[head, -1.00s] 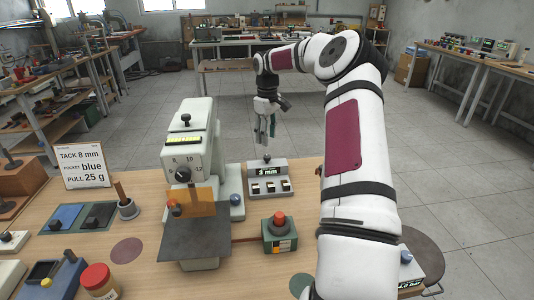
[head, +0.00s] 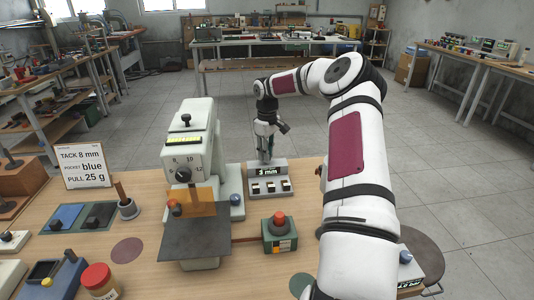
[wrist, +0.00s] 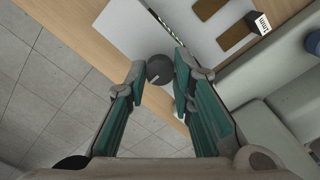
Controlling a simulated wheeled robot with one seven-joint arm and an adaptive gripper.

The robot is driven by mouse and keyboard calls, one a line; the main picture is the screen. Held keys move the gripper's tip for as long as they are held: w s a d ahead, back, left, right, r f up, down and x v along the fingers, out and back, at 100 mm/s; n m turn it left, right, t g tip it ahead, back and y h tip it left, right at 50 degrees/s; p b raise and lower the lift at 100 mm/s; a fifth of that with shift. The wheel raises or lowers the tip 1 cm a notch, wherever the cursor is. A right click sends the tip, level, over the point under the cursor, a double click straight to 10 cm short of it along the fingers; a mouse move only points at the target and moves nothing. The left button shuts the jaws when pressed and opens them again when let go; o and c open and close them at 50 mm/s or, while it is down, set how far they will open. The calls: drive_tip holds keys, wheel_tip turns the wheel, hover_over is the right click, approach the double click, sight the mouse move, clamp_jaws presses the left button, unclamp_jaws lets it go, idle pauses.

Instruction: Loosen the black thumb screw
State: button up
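In the head view my fingers hide this knob. My gripper (head: 265,158) points down at the back of the box. In the wrist view my gripper (wrist: 159,68) is open, with one green-padded finger on each side of the knob. A narrow gap shows at least on the left; contact on the right is unclear.
A pale green machine (head: 190,140) with a dial and another black knob (head: 186,118) on top stands left of the box. A red button box (head: 280,234) sits in front. A sign (head: 83,165) stands at left. Free floor lies behind the table.

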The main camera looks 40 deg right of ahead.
clamp_jaws()
drive_tip(key=n, duration=0.6)
drive_tip(key=shift+p, duration=0.3)
drive_tip(key=n, duration=0.4)
drive_tip(key=shift+n, duration=1.6)
drive_tip(key=shift+n+p, duration=0.3)
drive_tip(key=o, duration=0.9)
unclamp_jaws()
